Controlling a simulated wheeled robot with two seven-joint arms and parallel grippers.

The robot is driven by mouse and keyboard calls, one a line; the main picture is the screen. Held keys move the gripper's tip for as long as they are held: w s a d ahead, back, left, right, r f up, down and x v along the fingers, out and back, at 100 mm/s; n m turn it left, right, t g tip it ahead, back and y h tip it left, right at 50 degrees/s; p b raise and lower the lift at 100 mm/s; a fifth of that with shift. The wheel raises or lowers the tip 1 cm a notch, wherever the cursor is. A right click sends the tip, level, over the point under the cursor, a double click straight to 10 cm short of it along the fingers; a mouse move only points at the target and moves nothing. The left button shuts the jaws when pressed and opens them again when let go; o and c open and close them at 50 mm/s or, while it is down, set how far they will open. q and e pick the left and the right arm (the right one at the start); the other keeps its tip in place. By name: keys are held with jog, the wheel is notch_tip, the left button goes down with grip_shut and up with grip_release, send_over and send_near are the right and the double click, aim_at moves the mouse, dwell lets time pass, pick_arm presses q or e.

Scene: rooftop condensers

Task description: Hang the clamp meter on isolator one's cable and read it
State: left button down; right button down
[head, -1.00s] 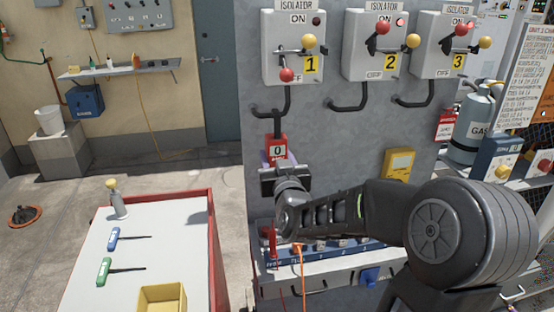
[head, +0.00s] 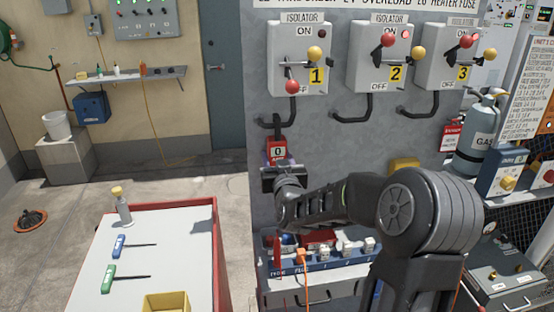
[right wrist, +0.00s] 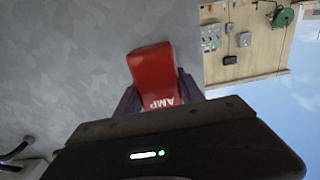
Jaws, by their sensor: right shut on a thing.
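The red clamp meter (head: 276,151) shows a white display reading 0 with AMP lettering below. My right gripper (head: 283,178) is shut on its lower part; the meter also shows between dark fingers in the right wrist view (right wrist: 152,75). It is just below the dark bent cable (head: 283,119) under isolator one (head: 299,60). The meter's top is very near or touching the cable; I cannot tell whether its jaw is around it. Isolator one has a yellow "1" label, its red knob low and its yellow knob upper right. My left gripper is not in view.
Isolators two (head: 378,58) and three (head: 447,58) stand to the right, with similar bent cables. A shelf with a socket strip (head: 320,262) lies below my right arm. A red-edged table (head: 185,245) with tools stands at left. A gas cylinder (head: 479,135) is at right.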

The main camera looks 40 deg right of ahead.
jog(key=shift+f, duration=0.15)
jog(key=c, duration=0.6)
grip_release()
jog(key=shift+c, duration=0.2)
jog(key=shift+s, duration=0.1)
jog(key=shift+s+a+f+b, duration=0.1)
jog(key=shift+s+a+b, duration=0.1)
jog(key=shift+b, duration=0.1)
jog(key=b+v, duration=0.2)
jog(key=v, duration=0.5)
